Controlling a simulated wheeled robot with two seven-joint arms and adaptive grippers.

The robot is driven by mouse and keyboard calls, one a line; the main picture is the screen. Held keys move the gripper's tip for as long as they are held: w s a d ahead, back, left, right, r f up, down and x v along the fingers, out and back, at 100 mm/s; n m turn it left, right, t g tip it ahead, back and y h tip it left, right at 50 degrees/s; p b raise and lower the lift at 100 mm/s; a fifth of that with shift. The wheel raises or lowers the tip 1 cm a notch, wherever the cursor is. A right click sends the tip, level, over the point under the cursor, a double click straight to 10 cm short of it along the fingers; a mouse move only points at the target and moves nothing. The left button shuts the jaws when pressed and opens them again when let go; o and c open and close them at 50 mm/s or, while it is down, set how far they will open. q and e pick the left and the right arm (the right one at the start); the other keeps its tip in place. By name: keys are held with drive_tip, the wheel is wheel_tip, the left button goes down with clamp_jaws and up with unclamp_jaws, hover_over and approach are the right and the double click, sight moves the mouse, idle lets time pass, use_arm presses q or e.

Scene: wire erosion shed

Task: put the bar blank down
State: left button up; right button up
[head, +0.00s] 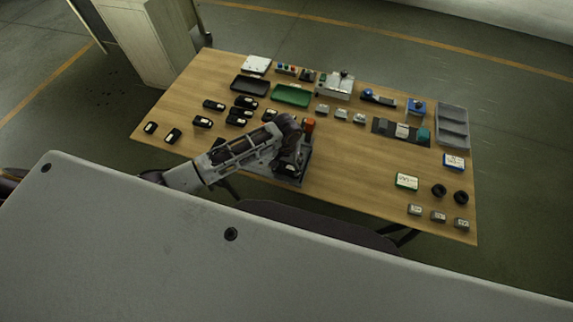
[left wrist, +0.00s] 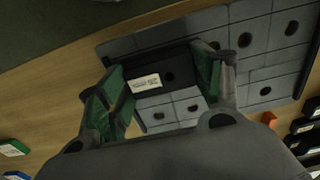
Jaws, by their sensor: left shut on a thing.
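My right gripper is out of view.
Several black labelled blocks (head: 202,122) lie on the wooden table (head: 345,185) to the left. A green tray (head: 291,95) and a black tray (head: 250,85) are behind. An orange thing (head: 309,125) stands close by the gripper. The table's middle right is mostly clear.

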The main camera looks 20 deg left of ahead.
sight(286, 167)
use_arm(q)
drive_tip(key=o, duration=1.5)
drive_tip(key=shift+c, duration=0.2)
wheel_tip(286, 167, up, 12)
drive_tip(key=b, duration=0.1)
drive_tip(key=shift+r, duration=0.1)
